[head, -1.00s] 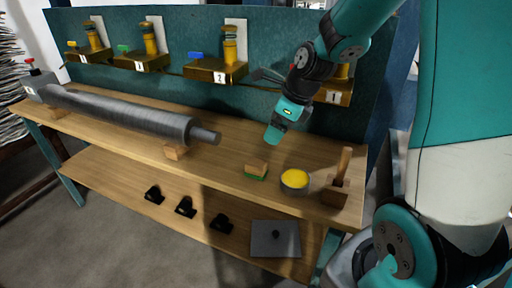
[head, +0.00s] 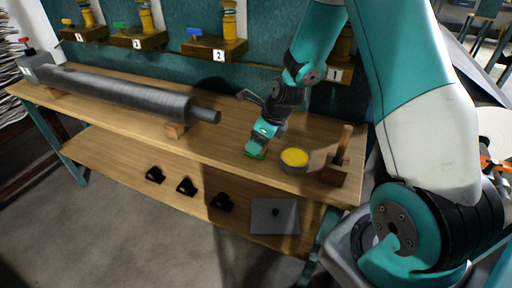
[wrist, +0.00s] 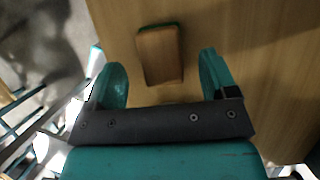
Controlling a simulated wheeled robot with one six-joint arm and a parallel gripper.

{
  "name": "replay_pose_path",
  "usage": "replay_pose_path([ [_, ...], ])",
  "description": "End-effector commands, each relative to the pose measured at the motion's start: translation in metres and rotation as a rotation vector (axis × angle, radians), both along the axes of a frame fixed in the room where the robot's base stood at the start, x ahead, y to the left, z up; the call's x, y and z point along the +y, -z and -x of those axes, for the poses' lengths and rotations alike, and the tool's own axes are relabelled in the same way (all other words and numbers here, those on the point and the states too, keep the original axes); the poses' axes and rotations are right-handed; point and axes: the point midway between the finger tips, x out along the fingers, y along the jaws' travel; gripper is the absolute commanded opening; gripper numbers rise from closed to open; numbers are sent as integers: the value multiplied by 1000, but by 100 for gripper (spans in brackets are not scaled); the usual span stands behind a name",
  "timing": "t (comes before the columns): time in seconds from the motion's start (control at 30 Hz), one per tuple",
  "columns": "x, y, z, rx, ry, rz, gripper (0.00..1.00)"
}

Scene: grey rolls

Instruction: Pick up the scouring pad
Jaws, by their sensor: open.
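The scouring pad (wrist: 160,55) lies on the wooden bench top. In the wrist view it is a brown block with a thin green edge, lying between and slightly beyond my fingertips. In the head view only its green lower edge (head: 256,156) shows, beneath my gripper. My gripper (wrist: 162,75) is open, one teal finger on each side of the pad's line, with clear gaps on both sides. In the head view my gripper (head: 257,147) is low over the pad and hides most of it.
A round tin with yellow contents (head: 294,158) stands just right of the pad. A wooden block with an upright handle (head: 338,165) is farther right. A long grey roll (head: 125,92) lies to the left on wooden supports (head: 175,130). The bench's front edge is close.

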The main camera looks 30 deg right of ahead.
Motion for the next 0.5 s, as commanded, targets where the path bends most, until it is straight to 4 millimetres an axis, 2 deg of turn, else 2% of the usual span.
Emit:
replay_pose_path([
  [0.1, 3, 18, -6, 3, -1, 0, 79],
  [0.2, 4, 26, -9, 0, -1, 0, 79],
  [0.47, 5, 29, -10, -2, -1, 1, 79],
  [0.5, 5, 29, -10, 0, -1, 0, 70],
])
